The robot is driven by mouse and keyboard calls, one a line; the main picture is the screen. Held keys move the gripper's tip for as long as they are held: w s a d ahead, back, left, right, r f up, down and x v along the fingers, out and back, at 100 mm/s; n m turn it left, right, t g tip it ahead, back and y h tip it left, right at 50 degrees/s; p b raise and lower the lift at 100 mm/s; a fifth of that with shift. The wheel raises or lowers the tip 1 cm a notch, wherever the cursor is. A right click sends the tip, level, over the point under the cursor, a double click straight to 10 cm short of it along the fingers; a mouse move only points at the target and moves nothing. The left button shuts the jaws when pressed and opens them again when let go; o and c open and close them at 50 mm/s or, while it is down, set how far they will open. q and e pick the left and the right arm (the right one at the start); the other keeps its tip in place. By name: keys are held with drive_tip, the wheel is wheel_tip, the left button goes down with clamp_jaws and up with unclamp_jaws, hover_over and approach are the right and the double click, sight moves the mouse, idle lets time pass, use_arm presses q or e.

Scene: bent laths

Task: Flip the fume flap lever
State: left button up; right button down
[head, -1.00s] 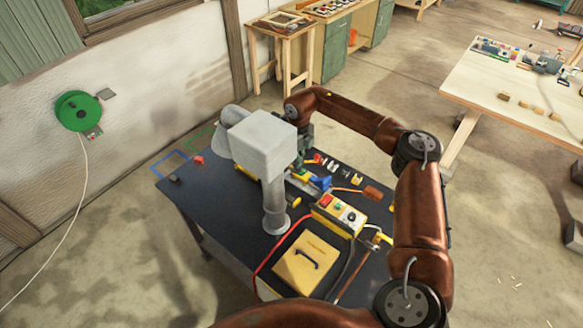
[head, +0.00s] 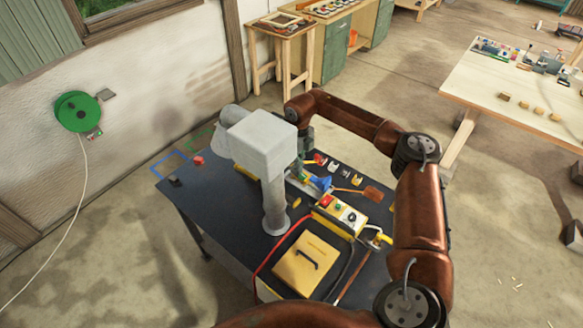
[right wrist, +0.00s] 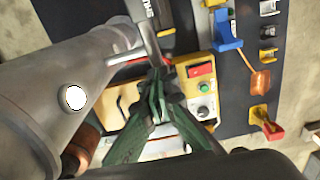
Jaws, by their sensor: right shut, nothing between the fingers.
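The grey fume duct (head: 272,190), with a boxy head, stands upright on the dark bench; it fills the left of the right wrist view (right wrist: 75,75). In that view a short pale rod (right wrist: 127,57) sticks out from the duct towards my fingertips. It may be the flap lever, with a small red part by its end; I cannot tell for sure. My right gripper (right wrist: 157,78) has green fingers, shut and empty, with the tips close to the rod's end. Whether they touch is unclear. In the head view my right gripper (head: 304,146) is partly hidden by the duct head. My left gripper is not in view.
A yellow control box (head: 340,215) with red and green buttons stands right of the duct. A yellow lidded box (head: 306,264) with a black handle is at the bench front. A blue clamp-like part (head: 320,184) and a brown-headed tool (head: 369,193) lie close by.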

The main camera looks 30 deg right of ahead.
wheel_tip(320, 180, up, 7)
drive_tip(key=p, duration=0.4)
idle(0.4)
idle(0.4)
